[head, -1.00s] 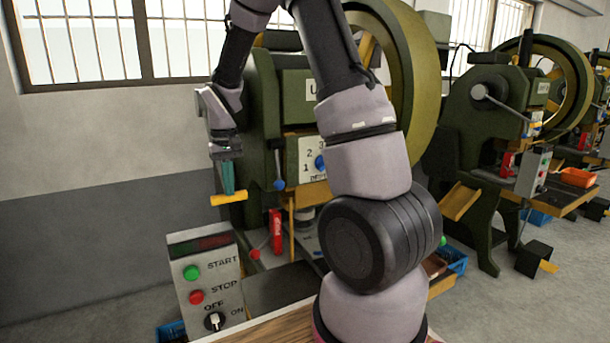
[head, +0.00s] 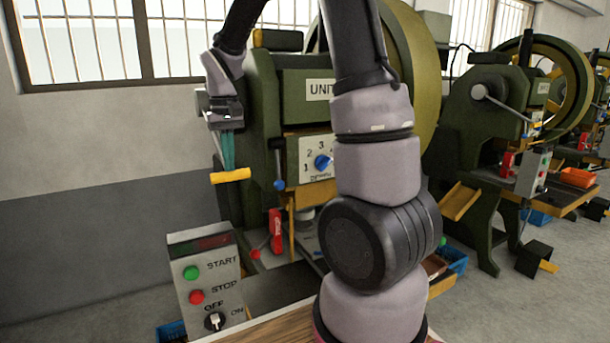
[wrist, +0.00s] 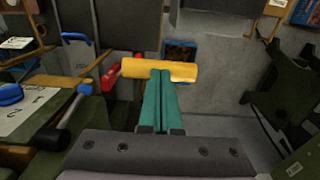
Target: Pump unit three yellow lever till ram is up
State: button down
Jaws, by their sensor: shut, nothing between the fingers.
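The yellow lever handle (head: 231,175) is a short horizontal bar at the left side of the green press (head: 262,120). The press label reads "UNIT"; my arm hides its number. My gripper (head: 228,165) points down with its teal fingers shut together, its tips at the top of the handle. In the wrist view the shut fingertips (wrist: 159,74) meet the middle of the yellow bar (wrist: 185,72), touching or nearly so; the bar is not between them. The ram cannot be made out clearly behind my arm.
A control box (head: 205,285) with START, STOP and an OFF/ON switch stands at the front left. A numbered dial (head: 320,160) and a red part (head: 275,228) are on the press. More green presses stand at the right. Grey wall is left of the lever.

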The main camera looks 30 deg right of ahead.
jog(key=shift+f, duration=0.1)
dwell(0.4)
jog(key=shift+d+f, duration=0.1)
jog(key=shift+f, duration=0.65)
jog(key=shift+w+f, duration=0.1)
jog(key=shift+f, duration=0.2)
jog(key=f, duration=0.1)
jog(key=w+f, duration=0.1)
jog(key=f, duration=0.1)
jog(key=w+f, duration=0.1)
jog(key=shift+f, duration=0.25)
jog(key=shift+w+f, duration=0.95)
jog(key=shift+f, duration=0.2)
jog(key=shift+w+f, duration=0.9)
jog(key=shift+f, duration=0.2)
